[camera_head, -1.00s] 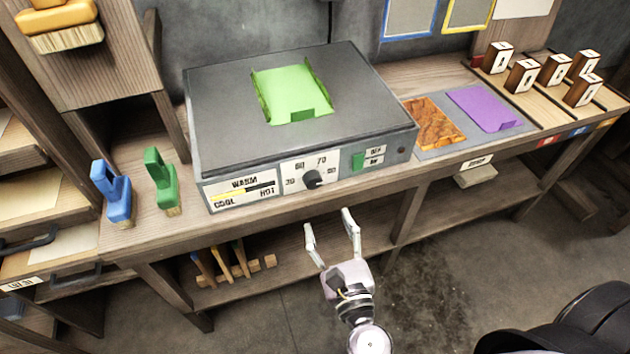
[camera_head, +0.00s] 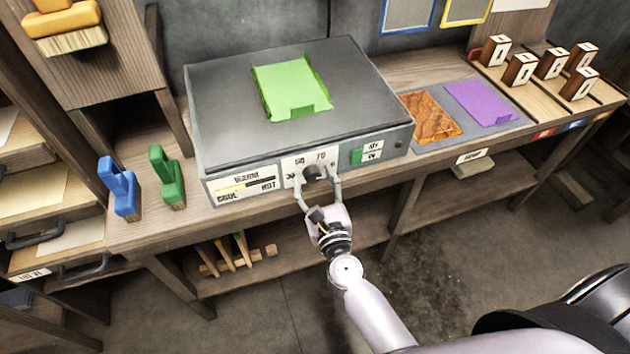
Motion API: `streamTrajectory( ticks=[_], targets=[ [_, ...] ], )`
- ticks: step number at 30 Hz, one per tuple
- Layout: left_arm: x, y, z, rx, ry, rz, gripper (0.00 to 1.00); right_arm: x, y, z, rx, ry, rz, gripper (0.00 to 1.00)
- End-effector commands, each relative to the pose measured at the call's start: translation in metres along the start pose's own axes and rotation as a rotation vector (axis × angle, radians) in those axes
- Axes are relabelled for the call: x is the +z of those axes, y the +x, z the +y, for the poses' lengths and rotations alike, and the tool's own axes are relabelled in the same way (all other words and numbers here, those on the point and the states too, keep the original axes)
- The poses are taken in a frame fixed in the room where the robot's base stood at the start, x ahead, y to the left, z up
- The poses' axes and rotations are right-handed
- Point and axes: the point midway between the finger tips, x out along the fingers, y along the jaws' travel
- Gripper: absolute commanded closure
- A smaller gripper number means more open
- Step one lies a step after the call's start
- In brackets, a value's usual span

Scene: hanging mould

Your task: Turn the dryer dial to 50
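The dryer (camera_head: 225,110) is a dark grey box on the wooden bench, with a light front panel. Its black round dial (camera_head: 311,172) sits on that panel, with numbers around it, of which 70 is the clearest. My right gripper (camera_head: 316,183) is in front of the panel, its two fingers apart, one on each side of the dial. I cannot tell whether either finger touches the dial. The fingers partly cover the numbers, and the dial's pointer is too small to read. My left gripper is not in view.
A green sheet (camera_head: 290,85) lies on the dryer's top. A green switch (camera_head: 357,156) is right of the dial. A blue brush (camera_head: 119,188) and a green brush (camera_head: 166,178) stand left of the dryer. Orange (camera_head: 431,117) and purple (camera_head: 480,102) pieces lie on the right.

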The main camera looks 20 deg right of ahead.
Motion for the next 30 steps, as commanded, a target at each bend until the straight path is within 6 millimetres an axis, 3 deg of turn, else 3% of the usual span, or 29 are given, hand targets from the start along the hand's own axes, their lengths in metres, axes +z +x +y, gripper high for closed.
streamTrajectory(
  ticks=[20, 30],
  targets=[
    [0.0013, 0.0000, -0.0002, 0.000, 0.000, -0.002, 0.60, 0.0000, -0.0004, 0.0000, 0.000, 0.000, 0.000, 0.94],
    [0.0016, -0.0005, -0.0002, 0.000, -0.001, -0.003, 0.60, -0.0002, -0.0004, -0.0001, 0.000, -0.050, -0.003, 0.94]
  ],
)
